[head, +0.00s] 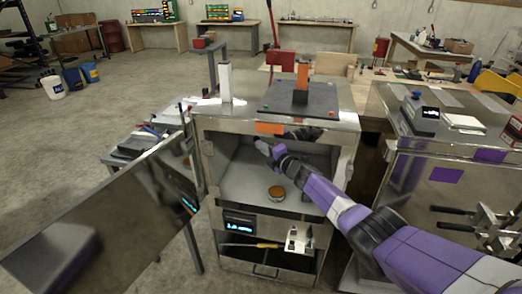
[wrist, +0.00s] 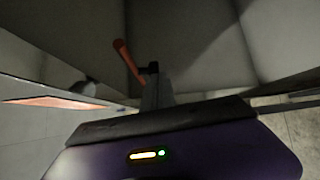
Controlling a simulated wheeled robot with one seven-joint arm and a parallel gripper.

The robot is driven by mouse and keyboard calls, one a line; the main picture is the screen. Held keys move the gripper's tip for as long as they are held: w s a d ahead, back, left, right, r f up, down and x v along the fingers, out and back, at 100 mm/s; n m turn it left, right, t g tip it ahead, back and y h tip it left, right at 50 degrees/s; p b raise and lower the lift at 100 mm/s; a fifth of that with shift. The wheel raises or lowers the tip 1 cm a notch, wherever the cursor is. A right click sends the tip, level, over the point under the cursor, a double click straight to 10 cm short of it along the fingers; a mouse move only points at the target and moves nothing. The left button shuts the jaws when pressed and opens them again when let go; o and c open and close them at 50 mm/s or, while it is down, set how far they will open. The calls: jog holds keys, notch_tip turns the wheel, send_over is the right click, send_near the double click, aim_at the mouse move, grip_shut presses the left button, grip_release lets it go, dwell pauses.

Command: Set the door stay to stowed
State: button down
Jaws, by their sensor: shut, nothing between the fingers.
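The steel cabinet (head: 208,185) stands with its front opening uncovered, and its reflective door (head: 110,215) is swung wide to the left. My gripper (head: 262,146) is shut and empty, in the upper part of the opening below the top edge. In the wrist view my gripper (wrist: 152,72) shows as dark fingers. A slim orange-red bar (wrist: 127,60) is just left of the fingertips there, tilted. It may be the door stay, but I cannot tell for sure. I cannot make out the stay in the head view, nor whether the fingers touch the bar.
A round amber-topped item (head: 277,192) sits on the cabinet floor. Below are a display panel (head: 240,222), a yellow-handled tool (head: 250,245) and a pale bracket (head: 297,241). A dark plate (head: 285,100) with an orange block (head: 302,76) is on top. Another metal unit (head: 450,185) stands right.

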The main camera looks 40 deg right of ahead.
jog(key=shift+w+a+r, duration=0.1)
jog(key=shift+w+a, duration=0.1)
jog(key=shift+a, duration=0.2)
jog(key=s+p, duration=0.4)
jog(key=s, duration=0.4)
jog(key=shift+r, duration=0.1)
